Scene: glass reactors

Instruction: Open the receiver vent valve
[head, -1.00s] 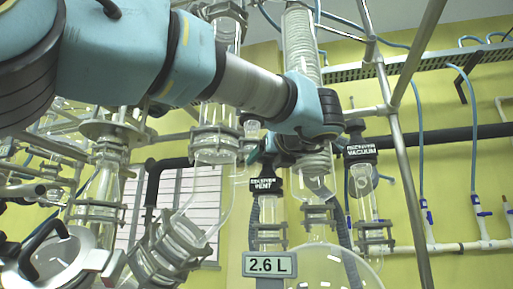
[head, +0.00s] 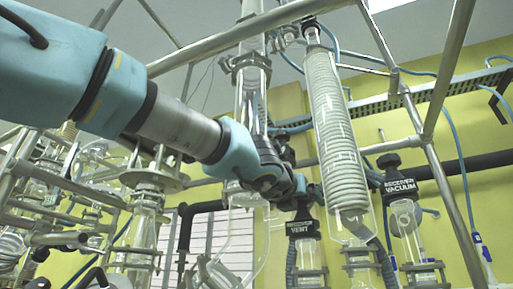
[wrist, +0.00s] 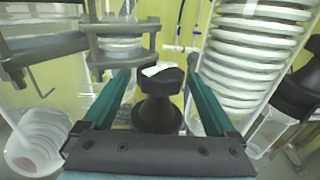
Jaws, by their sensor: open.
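The receiver vent valve (head: 303,228) is a black fitting with a "RECEIVER VENT" label on a glass neck, low right of centre in the head view. My gripper (head: 308,192) is just above it there, and its fingers are hard to make out. In the wrist view, my gripper (wrist: 158,76) is open, with a teal finger on each side of a black valve knob (wrist: 158,108). The knob has a white mark on its top and a wider base. Gaps show on both sides, so the fingers do not appear to grip it.
The coiled glass condenser (head: 340,140) stands close right of my gripper; its coil (wrist: 255,55) fills the wrist view's upper right. The receiver vacuum valve (head: 398,190) is farther right. A clamped glass flange (wrist: 120,45) is close at left. Metal frame bars (head: 240,35) cross above my arm.

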